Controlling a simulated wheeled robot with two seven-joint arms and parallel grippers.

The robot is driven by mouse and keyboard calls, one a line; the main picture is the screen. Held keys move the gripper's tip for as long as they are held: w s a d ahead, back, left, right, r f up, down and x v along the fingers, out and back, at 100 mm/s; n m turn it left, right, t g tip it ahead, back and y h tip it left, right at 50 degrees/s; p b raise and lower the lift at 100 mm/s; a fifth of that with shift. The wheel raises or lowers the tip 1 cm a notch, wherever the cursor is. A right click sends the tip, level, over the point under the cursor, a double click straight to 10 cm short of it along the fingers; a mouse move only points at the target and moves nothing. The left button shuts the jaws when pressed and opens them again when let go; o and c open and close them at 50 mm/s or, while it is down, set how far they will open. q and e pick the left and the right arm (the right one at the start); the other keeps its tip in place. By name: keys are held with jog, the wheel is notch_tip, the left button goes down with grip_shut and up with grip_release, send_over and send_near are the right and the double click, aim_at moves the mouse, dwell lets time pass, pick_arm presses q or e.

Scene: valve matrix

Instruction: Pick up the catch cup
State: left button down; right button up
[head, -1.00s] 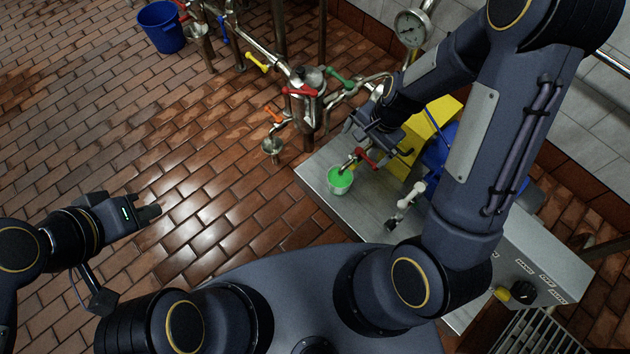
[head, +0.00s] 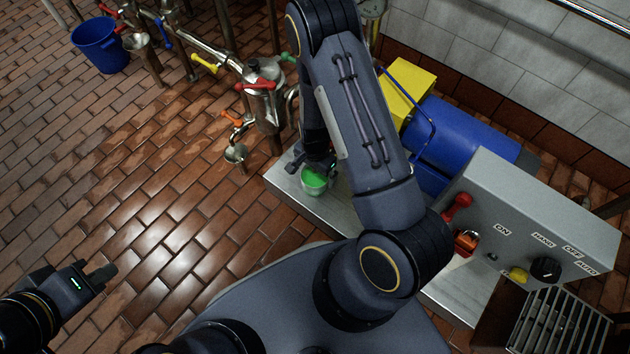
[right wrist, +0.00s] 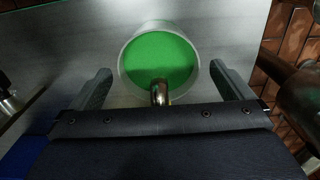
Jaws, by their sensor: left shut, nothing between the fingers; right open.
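The catch cup (head: 314,182) is a pale round cup with bright green inside. It stands on the metal bench top (head: 342,209) near its left end. In the right wrist view the cup (right wrist: 160,62) lies ahead, between and beyond the two fingertips, with a metal spout (right wrist: 160,93) over its near rim. My right gripper (head: 312,165) is open above and behind the cup in the head view; its fingers (right wrist: 167,78) show apart and empty in the wrist view. My left gripper (head: 104,275) is shut and empty over the floor at the left.
A pipe assembly with coloured valve handles (head: 262,85) stands left of the bench. A yellow block (head: 405,88), a blue tank (head: 465,135) and a grey control box (head: 540,220) are at the right. A blue bucket (head: 98,45) stands far left on open brick floor.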

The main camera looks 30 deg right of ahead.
jog(key=shift+f, duration=0.65)
jog(key=shift+c, duration=0.4)
jog(key=shift+r, duration=0.1)
jog(key=c, duration=1.2)
